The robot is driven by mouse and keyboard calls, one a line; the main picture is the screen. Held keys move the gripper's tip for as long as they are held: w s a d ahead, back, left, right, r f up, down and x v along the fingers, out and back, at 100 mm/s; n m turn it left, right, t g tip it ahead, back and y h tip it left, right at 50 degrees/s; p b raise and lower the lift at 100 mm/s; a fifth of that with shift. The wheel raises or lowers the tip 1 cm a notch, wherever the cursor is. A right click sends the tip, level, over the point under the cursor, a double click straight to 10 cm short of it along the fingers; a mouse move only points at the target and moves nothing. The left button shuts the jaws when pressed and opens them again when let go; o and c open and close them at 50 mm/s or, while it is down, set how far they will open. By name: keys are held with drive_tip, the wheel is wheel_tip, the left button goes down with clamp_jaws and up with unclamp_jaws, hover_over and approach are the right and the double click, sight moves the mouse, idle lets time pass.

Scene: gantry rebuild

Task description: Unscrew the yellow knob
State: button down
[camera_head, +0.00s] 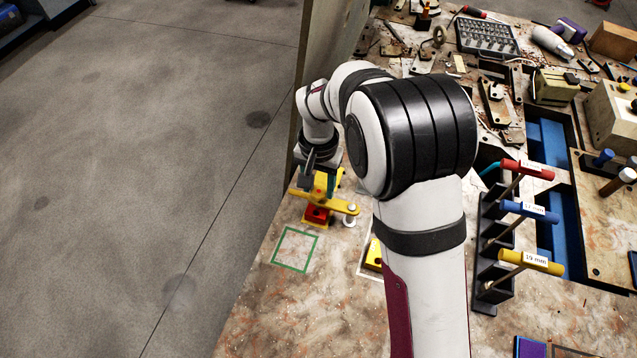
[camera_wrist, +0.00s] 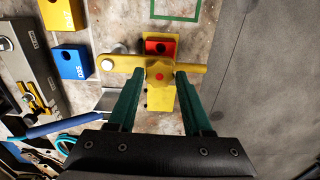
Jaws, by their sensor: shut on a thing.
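The yellow knob (camera_wrist: 160,73), star-shaped with a red centre, sits on a yellow crossbar (camera_wrist: 117,64) in the wrist view. My gripper (camera_wrist: 159,80) is shut on the knob, with one dark green finger on each side of it. In the head view my gripper (camera_head: 321,184) points down over the yellow crossbar (camera_head: 340,204) at the left edge of the bench. A red block (camera_head: 316,214) sits under the crossbar; the red block also shows in the wrist view (camera_wrist: 160,47). The knob is largely hidden by my fingers in the head view.
A green square outline (camera_head: 296,249) marks bare bench beside the fixture. A wooden panel (camera_head: 328,50) stands close behind my wrist. A rack (camera_head: 490,245) with red, blue and yellow handled tools stands right of my arm. Blue (camera_wrist: 72,62) and yellow (camera_wrist: 62,14) blocks lie nearby.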

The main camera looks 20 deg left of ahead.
drive_tip(key=n, duration=0.7)
drive_tip(key=shift+d+f, duration=0.1)
drive_tip(key=shift+d, duration=0.05)
drive_tip(key=n, duration=0.7)
drive_tip(key=shift+n, duration=0.3)
drive_tip(key=n, duration=0.3)
drive_tip(key=shift+n, duration=0.3)
drive_tip(key=n, duration=0.3)
drive_tip(key=shift+n, duration=0.3)
drive_tip(key=n, duration=0.4)
drive_tip(key=shift+w, duration=0.1)
drive_tip(key=shift+n, duration=1.6)
drive_tip(key=shift+a, duration=0.2)
